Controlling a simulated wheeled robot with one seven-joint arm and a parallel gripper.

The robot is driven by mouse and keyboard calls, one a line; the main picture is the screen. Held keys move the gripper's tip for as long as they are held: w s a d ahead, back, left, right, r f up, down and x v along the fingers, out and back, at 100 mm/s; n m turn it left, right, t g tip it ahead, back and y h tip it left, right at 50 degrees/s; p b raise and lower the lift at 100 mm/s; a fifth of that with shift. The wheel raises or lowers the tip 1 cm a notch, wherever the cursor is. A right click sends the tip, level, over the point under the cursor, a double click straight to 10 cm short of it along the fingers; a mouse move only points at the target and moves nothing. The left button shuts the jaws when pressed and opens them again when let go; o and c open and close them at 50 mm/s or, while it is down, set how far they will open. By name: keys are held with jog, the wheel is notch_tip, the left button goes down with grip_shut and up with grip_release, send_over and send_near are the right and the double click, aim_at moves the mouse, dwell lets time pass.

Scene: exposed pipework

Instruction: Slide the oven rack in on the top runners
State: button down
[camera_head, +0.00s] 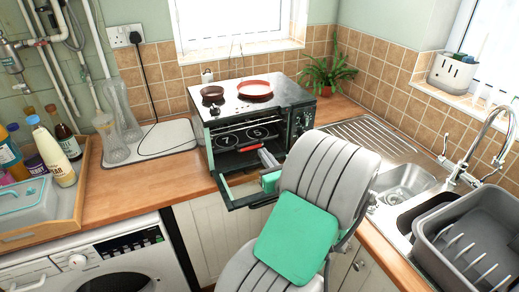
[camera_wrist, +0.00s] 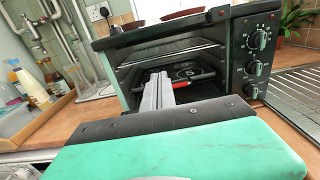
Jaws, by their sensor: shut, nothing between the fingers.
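The small dark oven (camera_head: 246,112) stands on the wooden counter with its door (camera_head: 243,192) folded down. In the wrist view the oven's open cavity (camera_wrist: 135,75) is straight ahead. A thin wire rack (camera_wrist: 170,54) lies across the upper part of the cavity; I cannot tell which runners carry it. My gripper (camera_head: 264,152) is at the oven mouth, above the lowered door. Its fingers (camera_wrist: 158,92) are shut and empty, pointing into the cavity below the rack. A red piece shows beside the fingertips. My wrist hides most of the door in the wrist view.
A brown dish (camera_head: 212,92) and a red dish (camera_head: 255,88) sit on the oven top. Oven knobs (camera_wrist: 257,66) line its right side. Glass bottles (camera_head: 112,135) and a tray (camera_head: 60,205) of bottles stand left. The sink (camera_head: 404,183) and grey dish rack (camera_head: 470,235) are right.

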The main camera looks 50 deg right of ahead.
jog(key=shift+s+a, duration=0.1)
jog(key=shift+s, duration=0.05)
jog(key=c, duration=2.1)
grip_release()
